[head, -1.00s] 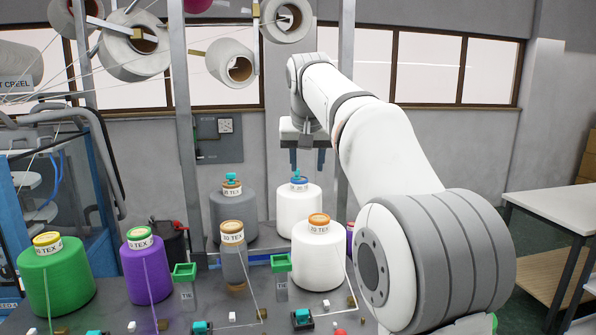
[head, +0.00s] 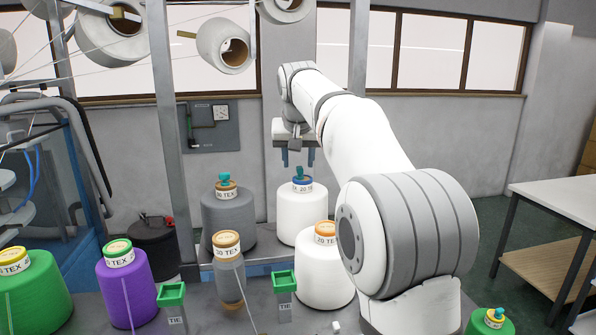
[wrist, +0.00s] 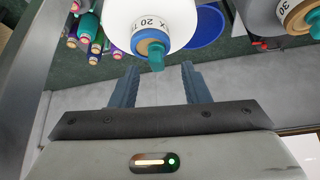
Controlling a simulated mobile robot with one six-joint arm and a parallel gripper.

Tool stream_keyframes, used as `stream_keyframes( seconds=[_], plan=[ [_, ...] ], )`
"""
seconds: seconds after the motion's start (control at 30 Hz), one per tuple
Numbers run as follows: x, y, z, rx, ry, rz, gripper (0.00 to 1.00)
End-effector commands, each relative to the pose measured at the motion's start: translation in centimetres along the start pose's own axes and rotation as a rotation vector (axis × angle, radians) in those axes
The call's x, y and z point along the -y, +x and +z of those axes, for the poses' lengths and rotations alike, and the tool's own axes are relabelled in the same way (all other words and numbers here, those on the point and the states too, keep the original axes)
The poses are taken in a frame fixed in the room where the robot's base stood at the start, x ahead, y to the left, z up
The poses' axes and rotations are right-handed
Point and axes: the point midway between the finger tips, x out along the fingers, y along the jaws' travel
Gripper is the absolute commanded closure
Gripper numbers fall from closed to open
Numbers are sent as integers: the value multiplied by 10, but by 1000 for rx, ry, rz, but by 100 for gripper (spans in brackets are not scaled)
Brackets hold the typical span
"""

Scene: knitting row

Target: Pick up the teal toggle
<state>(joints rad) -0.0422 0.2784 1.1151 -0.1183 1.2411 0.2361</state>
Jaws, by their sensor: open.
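A teal toggle (head: 299,173) stands on the blue-ringed top of a white yarn cone (head: 301,215). In the wrist view this toggle (wrist: 156,57) lies at the cone's near end, just beyond the gap between my fingertips. A second teal toggle (head: 224,173) is on a grey cone (head: 229,219) with a brown ring; its tip also shows at the right edge of the wrist view (wrist: 316,31). My gripper (head: 298,161) is open and empty, its fingers pointing down just above the white cone's toggle. I see no contact.
A white cone with an orange ring (head: 322,270) and a small grey cone (head: 228,275) stand nearer. Green-topped tie holders (head: 284,281) stand between the cones. A metal post (head: 174,130) rises at left. Purple (head: 128,285) and green (head: 38,290) cones are at front left.

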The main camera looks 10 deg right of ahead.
Motion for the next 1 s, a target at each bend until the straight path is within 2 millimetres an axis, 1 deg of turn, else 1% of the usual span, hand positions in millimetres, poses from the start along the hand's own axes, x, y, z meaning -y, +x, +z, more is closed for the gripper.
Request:
stream_keyframes(
  seconds=[0.1,0.2,0.43,0.47,0.9,0.97,1.0],
  plan=[
    [-3,16,0,3,3,3,58],
    [-4,23,-1,0,5,3,58],
    [-5,25,-1,-1,6,4,58],
    [-5,25,-1,-1,6,4,60],
    [-6,25,-1,-1,7,4,96],
    [-6,25,-1,-1,7,4,100],
    [-6,25,-1,-1,7,4,100]
  ],
)
